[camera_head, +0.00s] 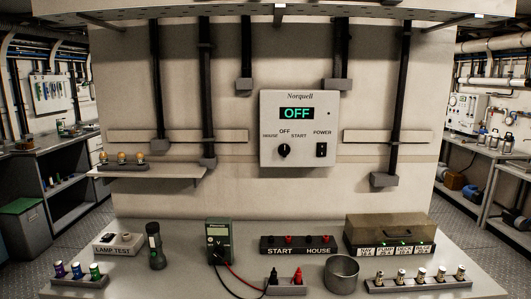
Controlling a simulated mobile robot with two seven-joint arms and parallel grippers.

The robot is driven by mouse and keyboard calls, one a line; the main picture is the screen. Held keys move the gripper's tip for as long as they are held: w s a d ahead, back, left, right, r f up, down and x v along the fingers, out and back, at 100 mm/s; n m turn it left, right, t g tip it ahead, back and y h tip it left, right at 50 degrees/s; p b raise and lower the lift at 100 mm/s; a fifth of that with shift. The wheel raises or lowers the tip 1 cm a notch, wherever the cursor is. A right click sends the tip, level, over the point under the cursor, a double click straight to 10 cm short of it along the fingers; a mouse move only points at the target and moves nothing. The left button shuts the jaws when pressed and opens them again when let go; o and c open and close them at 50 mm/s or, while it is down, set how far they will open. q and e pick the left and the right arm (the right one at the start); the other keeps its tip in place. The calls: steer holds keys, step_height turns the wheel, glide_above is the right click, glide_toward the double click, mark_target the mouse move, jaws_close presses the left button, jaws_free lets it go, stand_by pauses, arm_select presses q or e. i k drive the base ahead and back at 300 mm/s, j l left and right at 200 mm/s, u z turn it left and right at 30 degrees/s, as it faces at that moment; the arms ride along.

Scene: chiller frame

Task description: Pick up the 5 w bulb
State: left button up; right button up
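Small amber-topped bulbs (122,157) stand in a dark holder (132,167) on the wall shelf (180,172) at the left. Any wattage marks on them are too small to read, so I cannot tell which one is the 5 W bulb. A white box marked LAMP TEST (117,246) sits on the bench below, at the left. Neither of my grippers is in view.
The bench (190,280) holds colored-top pieces in a rack (80,280), a flashlight (154,248), a green meter (219,241) with leads, a START/HOUSE terminal block (297,246), a metal cup (341,273), a fuse box (390,236) and another rack (418,285). A wall panel (297,130) reads OFF.

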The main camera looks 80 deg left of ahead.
mark_target(140, 157)
steer(key=k+j+u, duration=0.1)
steer(key=u, duration=1.35)
steer(key=k+j+u, duration=0.15)
steer(key=j+u, duration=1)
steer(key=j, duration=1.4)
